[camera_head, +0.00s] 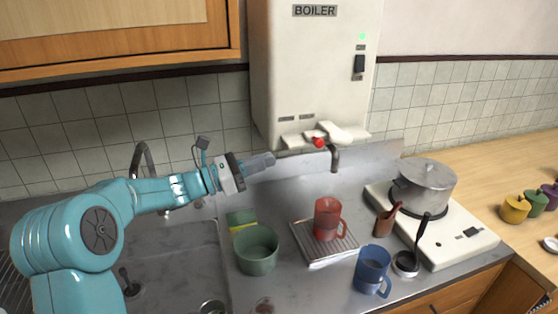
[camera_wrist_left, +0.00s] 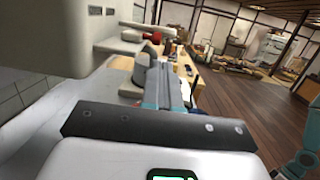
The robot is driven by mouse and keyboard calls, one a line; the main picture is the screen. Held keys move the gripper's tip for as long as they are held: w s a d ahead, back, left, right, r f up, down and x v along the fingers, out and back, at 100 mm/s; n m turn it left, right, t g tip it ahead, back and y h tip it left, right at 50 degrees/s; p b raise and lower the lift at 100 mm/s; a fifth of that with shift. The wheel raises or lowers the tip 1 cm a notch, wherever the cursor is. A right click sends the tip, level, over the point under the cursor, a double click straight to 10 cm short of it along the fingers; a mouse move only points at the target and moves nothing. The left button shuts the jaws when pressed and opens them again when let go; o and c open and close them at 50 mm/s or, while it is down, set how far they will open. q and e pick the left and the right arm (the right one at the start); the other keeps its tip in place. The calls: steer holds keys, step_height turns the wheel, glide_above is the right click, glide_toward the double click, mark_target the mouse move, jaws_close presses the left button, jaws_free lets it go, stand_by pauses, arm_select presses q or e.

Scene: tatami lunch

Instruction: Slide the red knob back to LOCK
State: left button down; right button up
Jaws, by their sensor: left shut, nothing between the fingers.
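The red knob (camera_head: 318,142) sits at the front of the boiler's underside, close to the spout (camera_head: 334,158). It also shows small in the left wrist view (camera_wrist_left: 156,38), beyond my fingers. The white boiler (camera_head: 312,75) hangs on the wall, with a green light and a dark switch on its front. The small labels near the knob are too small to read. My left gripper (camera_head: 262,162) is shut and empty, to the left of the knob and a little lower, apart from it. Its fingers show in the left wrist view (camera_wrist_left: 163,88). My right gripper is not in view.
Below the boiler stand a red mug (camera_head: 327,215) on a ribbed drain tray (camera_head: 330,255), a green pot (camera_head: 257,252) and a blue mug (camera_head: 371,268). A lidded pot (camera_head: 424,185) stands on the stove at the right. A tap (camera_head: 143,158) rises behind my left arm.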

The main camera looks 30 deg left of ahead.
arm_select(q)
steer(key=v, duration=0.3)
steer(key=shift+s+a+f+b, duration=0.1)
steer(key=shift+a+f+b, duration=0.05)
steer(key=shift+a+b, duration=0.15)
stand_by(0.4)
steer(key=shift+d+f, duration=0.1)
steer(key=shift+f, duration=0.05)
